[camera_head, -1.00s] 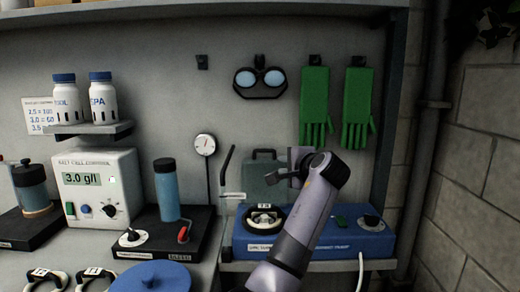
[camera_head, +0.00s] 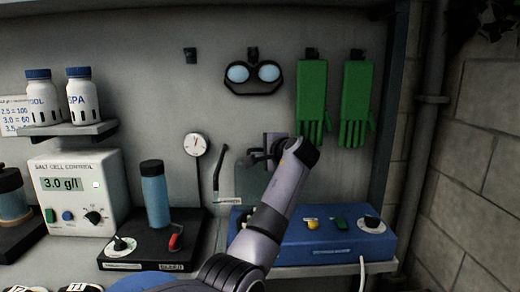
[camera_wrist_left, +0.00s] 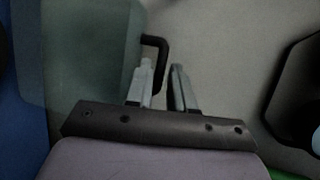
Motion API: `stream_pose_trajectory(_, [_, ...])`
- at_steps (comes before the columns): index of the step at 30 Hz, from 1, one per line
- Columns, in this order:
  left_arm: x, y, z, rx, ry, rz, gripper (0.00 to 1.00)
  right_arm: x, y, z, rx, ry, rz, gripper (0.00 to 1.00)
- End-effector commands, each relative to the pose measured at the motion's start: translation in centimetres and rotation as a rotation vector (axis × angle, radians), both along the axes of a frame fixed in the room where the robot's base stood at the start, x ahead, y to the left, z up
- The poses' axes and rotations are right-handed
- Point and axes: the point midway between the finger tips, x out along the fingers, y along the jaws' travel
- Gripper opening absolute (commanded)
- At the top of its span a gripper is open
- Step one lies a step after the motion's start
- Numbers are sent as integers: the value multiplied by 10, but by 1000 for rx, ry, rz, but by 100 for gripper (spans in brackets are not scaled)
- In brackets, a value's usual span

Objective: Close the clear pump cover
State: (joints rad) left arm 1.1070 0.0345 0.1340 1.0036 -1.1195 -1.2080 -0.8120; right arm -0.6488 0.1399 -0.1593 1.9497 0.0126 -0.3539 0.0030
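The clear pump cover (camera_head: 249,182) is a greenish see-through panel standing raised at the back left of the blue pump box (camera_head: 335,240). Its black handle (camera_head: 257,155) is at the top edge. In the left wrist view the cover (camera_wrist_left: 85,60) fills the left side, and its handle (camera_wrist_left: 163,50) bends out from the right edge. My left gripper (camera_head: 272,149) is at the handle. Its fingers (camera_wrist_left: 163,85) are apart, with the handle's end between them; contact cannot be told. My arm hides part of the cover and box. My right gripper is not in view.
A black stand with a blue bottle (camera_head: 156,195) and red lever (camera_head: 176,237) is left of the box. A dial gauge (camera_head: 196,145), goggles (camera_head: 253,74) and green gloves (camera_head: 357,95) hang on the wall. A brick wall (camera_head: 470,180) bounds the right.

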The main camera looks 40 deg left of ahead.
Motion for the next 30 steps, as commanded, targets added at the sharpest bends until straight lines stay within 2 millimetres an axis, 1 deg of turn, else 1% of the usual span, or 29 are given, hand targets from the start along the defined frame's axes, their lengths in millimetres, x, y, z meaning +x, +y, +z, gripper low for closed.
stream_pose_trajectory(1, [2,5,0,0,0,2,22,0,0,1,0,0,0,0])
stream_pose_trajectory(6, [7,13,-4,0,0,0,22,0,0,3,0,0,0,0])
stream_pose_trajectory(16, [8,16,-5,0,-1,0,22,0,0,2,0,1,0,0])
stream_pose_trajectory(17, [8,15,-5,0,-1,0,13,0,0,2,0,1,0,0])
stream_pose_trajectory(18, [8,15,-5,0,-1,0,0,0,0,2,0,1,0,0])
stream_pose_trajectory(30, [8,15,-5,0,0,-1,0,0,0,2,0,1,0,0])
